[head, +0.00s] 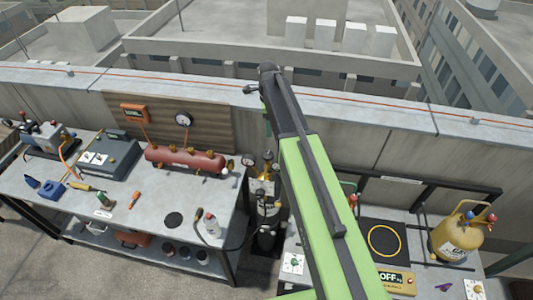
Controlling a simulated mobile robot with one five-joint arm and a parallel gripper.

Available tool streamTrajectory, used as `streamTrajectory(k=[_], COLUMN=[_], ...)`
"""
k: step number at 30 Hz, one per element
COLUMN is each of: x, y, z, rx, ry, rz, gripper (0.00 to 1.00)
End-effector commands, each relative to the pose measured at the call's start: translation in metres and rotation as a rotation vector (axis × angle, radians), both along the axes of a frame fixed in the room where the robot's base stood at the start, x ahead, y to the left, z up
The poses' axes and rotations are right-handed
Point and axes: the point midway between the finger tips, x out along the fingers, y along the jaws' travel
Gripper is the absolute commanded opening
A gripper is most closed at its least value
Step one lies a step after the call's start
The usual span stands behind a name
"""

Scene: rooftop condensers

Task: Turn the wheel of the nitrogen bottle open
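The nitrogen bottle appears to be the dark upright cylinder (267,238) in the gap between the two benches. Brass fittings and gauges (267,178) sit at its top, just left of my green and black arm. A small dark round part (268,156) above the fittings may be its wheel; its setting is too small to tell. My arm reaches up across the middle of the view, past the bottle's top. Its far end, with my gripper (251,88), shows small and dark in front of the parapet. I cannot make out the fingers or anything held.
The left bench (150,215) carries a red horizontal tank (185,160), a grey case (107,155), a pump and small tools. The right bench holds a black scale (384,240) and a yellow cylinder (457,238). A dark hose runs beside the bottle. The parapet (400,115) runs behind.

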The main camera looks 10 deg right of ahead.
Motion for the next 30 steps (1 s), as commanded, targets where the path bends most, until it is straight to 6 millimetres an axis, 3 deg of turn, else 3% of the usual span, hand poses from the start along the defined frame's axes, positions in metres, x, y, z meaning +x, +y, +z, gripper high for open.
streamTrajectory(k=[21, 25, 30], x=[0.000, 0.000, 0.000], y=[0.001, 0.001, 0.001], z=[-0.145, -0.165, -0.171], rx=[0.000, 0.000, 0.000], ry=[0.000, 0.000, 0.000], rz=[0.004, 0.004, 0.004], gripper=[0.67, 0.67, 0.67])
